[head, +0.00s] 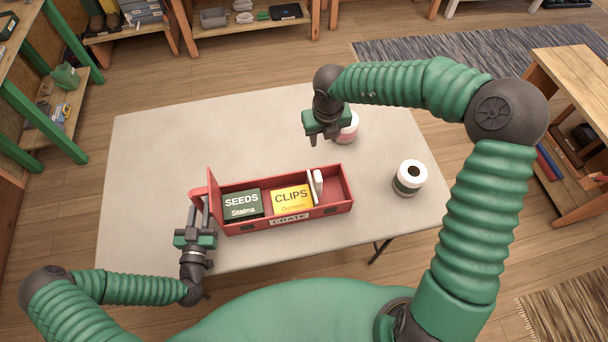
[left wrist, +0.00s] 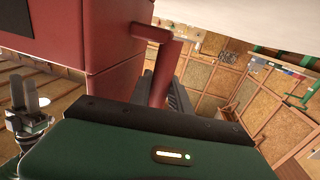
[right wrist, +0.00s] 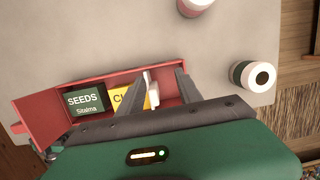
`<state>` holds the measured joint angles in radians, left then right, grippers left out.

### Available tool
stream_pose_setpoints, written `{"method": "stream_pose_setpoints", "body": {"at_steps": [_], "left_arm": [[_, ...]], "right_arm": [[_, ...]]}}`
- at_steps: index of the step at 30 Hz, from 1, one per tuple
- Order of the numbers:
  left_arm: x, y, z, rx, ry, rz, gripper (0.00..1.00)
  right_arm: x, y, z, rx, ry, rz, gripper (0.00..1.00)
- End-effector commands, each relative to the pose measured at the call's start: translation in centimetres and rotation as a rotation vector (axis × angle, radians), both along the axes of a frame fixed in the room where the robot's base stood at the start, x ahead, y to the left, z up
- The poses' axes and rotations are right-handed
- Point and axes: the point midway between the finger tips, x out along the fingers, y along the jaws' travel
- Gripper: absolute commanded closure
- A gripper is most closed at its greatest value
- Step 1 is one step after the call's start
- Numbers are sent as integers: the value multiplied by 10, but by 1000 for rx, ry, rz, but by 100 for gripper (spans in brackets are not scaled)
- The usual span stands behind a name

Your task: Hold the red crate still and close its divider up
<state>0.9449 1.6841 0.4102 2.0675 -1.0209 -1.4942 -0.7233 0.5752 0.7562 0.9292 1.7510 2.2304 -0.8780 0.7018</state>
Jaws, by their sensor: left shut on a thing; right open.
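The red crate (head: 338,207) lies on the table with a green SEEDS box (head: 242,204) and a yellow CLIPS box (head: 291,198) in it. A white divider (head: 317,184) stands just right of the CLIPS box, with an empty space on its right. My left gripper (head: 200,212) is shut on the handle at the crate's left end; the handle (left wrist: 160,70) also shows in the left wrist view. My right gripper (head: 322,138) is open and empty above the table, behind the crate. In the right wrist view its fingers frame the divider (right wrist: 152,88) from above.
A white roll with a dark green band (head: 409,177) stands on the table right of the crate. A pink and white container (head: 347,128) stands behind the crate, partly hidden by my right gripper. The table's left part (head: 150,170) is clear.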

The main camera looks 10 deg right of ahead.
Motion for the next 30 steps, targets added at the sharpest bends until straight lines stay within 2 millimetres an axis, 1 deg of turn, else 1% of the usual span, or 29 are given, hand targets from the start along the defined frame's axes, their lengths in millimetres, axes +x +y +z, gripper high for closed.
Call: {"method": "stream_pose_setpoints", "body": {"at_steps": [1, 3, 6, 8, 10, 18, 21, 25, 30], "left_arm": [[-1, 0, -3, 1, 8, 0, 100], [-1, 0, -3, 1, 8, 0, 100], [-1, 0, -3, 1, 8, 0, 100], [-1, 0, -3, 1, 8, 0, 100], [-1, 0, -3, 1, 8, 0, 100], [-1, 0, -3, 1, 8, 0, 100], [-1, 0, -3, 1, 8, 0, 100], [-1, 0, -3, 1, 8, 0, 100], [-1, 0, -3, 1, 8, 0, 100]], "right_arm": [[-19, 8, 1, 19, 70, -17, 58], [-40, 18, 4, 39, 149, -29, 58], [-54, 24, 4, 50, 202, -35, 58], [-55, 25, -3, 52, 210, -35, 58], [-56, 26, -15, 52, 210, -35, 58], [-55, 25, -80, 51, 207, -34, 58], [-55, 25, -98, 51, 205, -36, 58], [-54, 25, -111, 50, 203, -35, 58], [-54, 24, -113, 50, 201, -36, 58]]}}
